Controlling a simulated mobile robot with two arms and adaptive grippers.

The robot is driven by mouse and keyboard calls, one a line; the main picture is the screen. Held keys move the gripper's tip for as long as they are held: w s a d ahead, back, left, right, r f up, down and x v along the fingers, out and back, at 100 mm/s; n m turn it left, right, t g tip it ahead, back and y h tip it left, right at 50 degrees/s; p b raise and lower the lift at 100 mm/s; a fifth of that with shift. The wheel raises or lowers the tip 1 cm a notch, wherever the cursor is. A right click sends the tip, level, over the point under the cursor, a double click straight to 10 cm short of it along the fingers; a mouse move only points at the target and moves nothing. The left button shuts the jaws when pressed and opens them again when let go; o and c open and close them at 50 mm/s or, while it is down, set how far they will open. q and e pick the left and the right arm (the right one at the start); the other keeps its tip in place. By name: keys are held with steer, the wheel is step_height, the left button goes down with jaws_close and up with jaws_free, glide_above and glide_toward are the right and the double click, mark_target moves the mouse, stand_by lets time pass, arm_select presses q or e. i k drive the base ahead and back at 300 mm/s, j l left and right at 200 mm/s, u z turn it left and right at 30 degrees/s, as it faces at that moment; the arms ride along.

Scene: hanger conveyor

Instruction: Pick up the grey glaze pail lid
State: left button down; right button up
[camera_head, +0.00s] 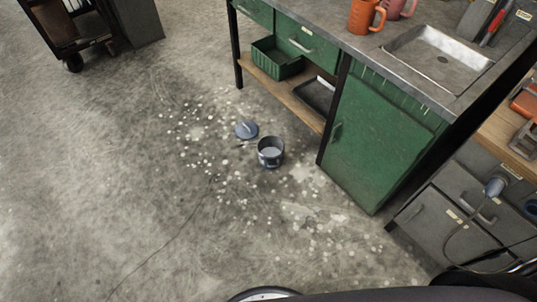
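The grey-blue glaze pail lid (246,130) lies on the concrete floor in the head view, a little left of and behind the pail. A small light mark or handle shows across its top. The grey pail (271,152) stands upright and open on the floor, with a pale inside. The lid and pail look apart, with a small gap between them. Neither of my grippers shows in this view.
Pale splatters (228,190) surround the pail. A green workbench (388,135) with a sink (440,57) and lower wooden shelf (290,95) stands right of it. Grey drawers (450,215) are at far right. A dark cart (65,30) is back left. The left floor is clear.

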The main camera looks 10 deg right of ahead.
mark_target(245, 130)
steer(key=i+l+u, duration=0.1)
steer(key=i+u, duration=0.2)
steer(key=i, duration=0.6)
